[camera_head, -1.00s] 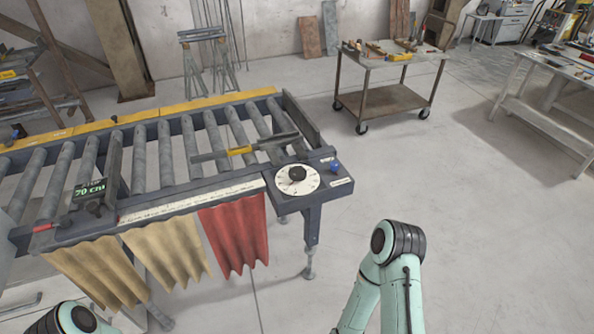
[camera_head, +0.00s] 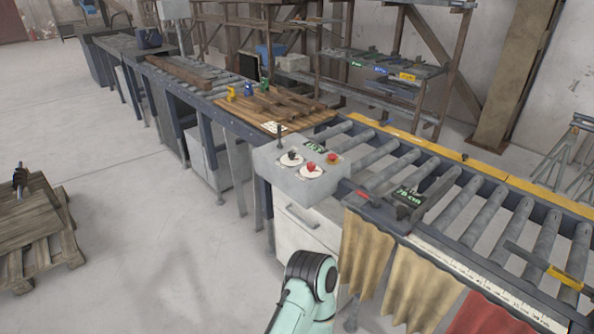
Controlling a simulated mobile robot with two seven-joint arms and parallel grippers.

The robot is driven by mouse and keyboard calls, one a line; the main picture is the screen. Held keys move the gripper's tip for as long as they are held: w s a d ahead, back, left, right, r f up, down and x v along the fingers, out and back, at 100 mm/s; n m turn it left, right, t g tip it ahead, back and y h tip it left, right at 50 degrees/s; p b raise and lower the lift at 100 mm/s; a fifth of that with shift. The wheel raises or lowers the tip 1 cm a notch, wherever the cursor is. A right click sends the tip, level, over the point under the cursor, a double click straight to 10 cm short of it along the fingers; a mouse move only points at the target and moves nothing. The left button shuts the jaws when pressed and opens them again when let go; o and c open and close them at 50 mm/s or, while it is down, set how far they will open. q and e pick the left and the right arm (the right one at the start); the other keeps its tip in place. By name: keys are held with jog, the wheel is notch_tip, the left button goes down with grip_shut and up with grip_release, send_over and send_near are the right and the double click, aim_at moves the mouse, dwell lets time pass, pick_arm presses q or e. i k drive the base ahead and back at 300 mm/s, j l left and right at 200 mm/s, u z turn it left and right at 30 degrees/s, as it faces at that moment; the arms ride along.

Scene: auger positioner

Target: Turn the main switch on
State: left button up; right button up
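A light grey control box (camera_head: 274,170) stands at the near end of the roller table, in the middle of the camera_head view. Its top carries a black knob on a white disc (camera_head: 291,158), a red knob on a white disc (camera_head: 312,168) and a smaller orange-red knob (camera_head: 333,158). I cannot tell which is the main switch, nor read any labels. A pale green link of one of my arms shows at the bottom, in front of the box and apart from its top. Neither gripper is in view.
A roller table (camera_head: 410,165) with a digital display (camera_head: 408,196) and hanging cloth strips (camera_head: 362,250) extends right. Wooden boards (camera_head: 275,107) lie on the rollers behind the box. A pallet stack (camera_head: 30,240) stands at left. The floor between (camera_head: 150,240) is clear.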

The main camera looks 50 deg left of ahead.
aim_at(311, 166)
jog(key=u, duration=1.65)
jog(key=i+j+z, duration=0.1)
jog(key=i+j, duration=0.15)
jog(key=i+j+z, duration=0.15)
jog(key=j, duration=0.35)
jog(key=i+j+z, duration=0.1)
jog(key=i+j, duration=0.2)
jog(key=j, duration=0.1)
